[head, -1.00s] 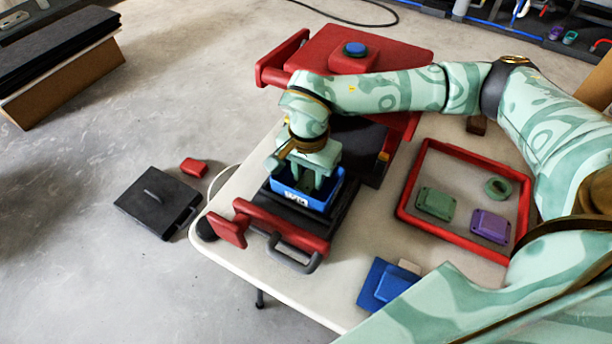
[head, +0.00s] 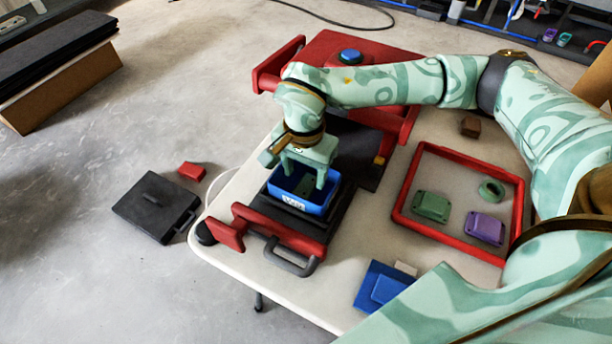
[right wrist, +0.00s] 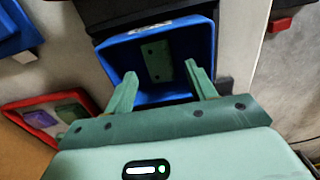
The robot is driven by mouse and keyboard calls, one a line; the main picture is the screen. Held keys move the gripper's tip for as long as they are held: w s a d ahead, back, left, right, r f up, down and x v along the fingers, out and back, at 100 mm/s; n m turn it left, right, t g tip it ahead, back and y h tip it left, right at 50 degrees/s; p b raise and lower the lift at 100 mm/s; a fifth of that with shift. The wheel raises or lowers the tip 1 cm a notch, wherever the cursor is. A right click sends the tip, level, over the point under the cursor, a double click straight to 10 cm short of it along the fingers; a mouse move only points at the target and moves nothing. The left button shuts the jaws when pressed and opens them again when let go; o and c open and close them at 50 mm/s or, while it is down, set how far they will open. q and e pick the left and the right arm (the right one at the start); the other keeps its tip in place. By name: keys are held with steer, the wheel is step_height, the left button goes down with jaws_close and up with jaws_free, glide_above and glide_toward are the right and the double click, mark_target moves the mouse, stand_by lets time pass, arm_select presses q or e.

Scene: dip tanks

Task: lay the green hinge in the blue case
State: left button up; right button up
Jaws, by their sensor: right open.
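The blue case (head: 318,208) is an open box with a white label on its front, sitting on the black bed of the red-and-black fixture; its walls also show in the right wrist view (right wrist: 208,45). The green hinge (right wrist: 157,61), a flat plate with dark holes, lies inside the case on its floor. My right gripper (head: 304,175) is open, its fingers pointing down over the case. In the right wrist view its fingers stand apart on either side of the hinge, with nothing between them. My left gripper is not in view.
A red-rimmed tray (head: 404,195) at the right holds a green box (head: 431,206), a purple box (head: 485,228) and a green ring (head: 491,190). Blue pieces (head: 387,288) lie near the table's front edge. A grey handle (head: 291,262) sticks out in front of the fixture.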

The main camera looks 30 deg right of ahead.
mark_target(304, 186)
arm_select(q)
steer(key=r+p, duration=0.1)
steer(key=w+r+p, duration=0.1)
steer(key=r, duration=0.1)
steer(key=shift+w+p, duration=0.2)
steer(key=shift+p, duration=0.1)
arm_select(e)
step_height(304, 186, up, 9)
steer(key=shift+a, duration=0.1)
